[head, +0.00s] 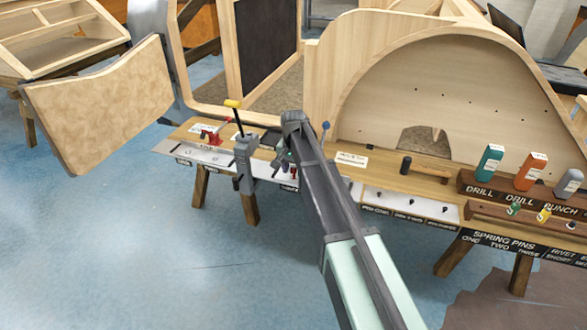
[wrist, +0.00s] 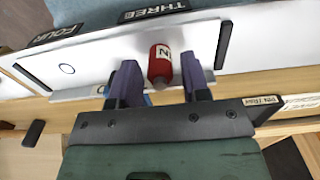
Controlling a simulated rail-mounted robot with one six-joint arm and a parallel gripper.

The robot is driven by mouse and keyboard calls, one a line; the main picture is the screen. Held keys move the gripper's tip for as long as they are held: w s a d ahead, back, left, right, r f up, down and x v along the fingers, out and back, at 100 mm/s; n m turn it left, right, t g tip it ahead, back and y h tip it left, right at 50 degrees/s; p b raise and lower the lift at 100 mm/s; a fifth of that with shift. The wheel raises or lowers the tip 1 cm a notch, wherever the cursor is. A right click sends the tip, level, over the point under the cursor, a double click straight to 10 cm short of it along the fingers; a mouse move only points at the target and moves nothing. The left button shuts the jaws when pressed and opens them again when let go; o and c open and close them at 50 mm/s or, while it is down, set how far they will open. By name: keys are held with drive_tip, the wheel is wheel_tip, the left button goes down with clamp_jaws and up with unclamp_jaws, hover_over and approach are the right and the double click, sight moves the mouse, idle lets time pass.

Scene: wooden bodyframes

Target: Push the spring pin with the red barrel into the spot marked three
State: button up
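The red barrel (wrist: 160,62) of the spring pin stands between my gripper's two purple fingers (wrist: 161,88) in the wrist view, with a narrow gap on each side. A letter marking shows on its side. My gripper is open around it. The label THREE (wrist: 152,10) is on the edge of the white plate (wrist: 100,58), just beyond the barrel. The barrel's foot is hidden, so I cannot tell whether it is seated. In the head view my gripper (head: 287,160) is at the bench, with a bit of red (head: 293,172) beside it.
The label FOUR (wrist: 55,32) is left of THREE in the wrist view. Dark slots (wrist: 223,45) mark the plate. Bottles (head: 530,172) stand at the right.

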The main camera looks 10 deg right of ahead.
sight(294, 169)
drive_tip(key=shift+o, duration=0.8)
drive_tip(key=shift+r, duration=0.1)
wheel_tip(294, 169, up, 11)
drive_tip(key=p, duration=1.1)
drive_tip(key=shift+f, duration=0.2)
drive_tip(key=s+r+n+p, duration=0.3)
drive_tip(key=s+n, duration=0.3)
drive_tip(key=s, duration=2.3)
drive_tip(key=shift+r, duration=0.2)
